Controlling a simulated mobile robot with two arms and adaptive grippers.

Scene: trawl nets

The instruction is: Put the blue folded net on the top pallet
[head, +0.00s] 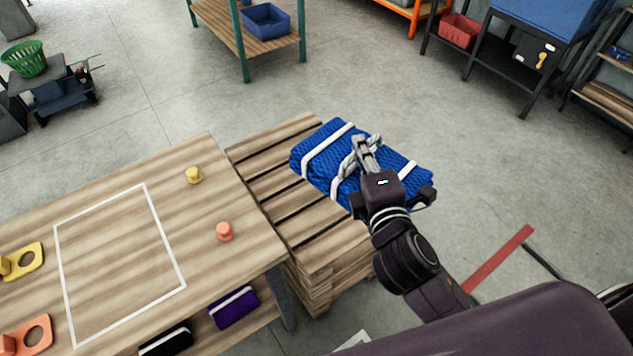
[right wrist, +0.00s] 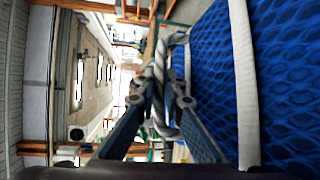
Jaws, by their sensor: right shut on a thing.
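The blue folded net (head: 322,160) is a thick quilted-looking bundle with white straps and a whitish rope handle. My right gripper (head: 362,148) is shut on the rope handle, and the grip also shows in the right wrist view (right wrist: 163,100), with the blue net (right wrist: 215,60) at its right. The net shows over the far right part of the top pallet (head: 318,232) of a wooden stack, and its right end reaches past the pallet's edge. I cannot tell whether it touches the slats. My left gripper is not in view.
A wooden table (head: 120,215) with a white outline stands left of the pallets, carrying a yellow knob (head: 194,175) and an orange knob (head: 225,231). A purple bundle (head: 234,308) lies beneath it. The near slats are bare. Open floor lies beyond the pallets.

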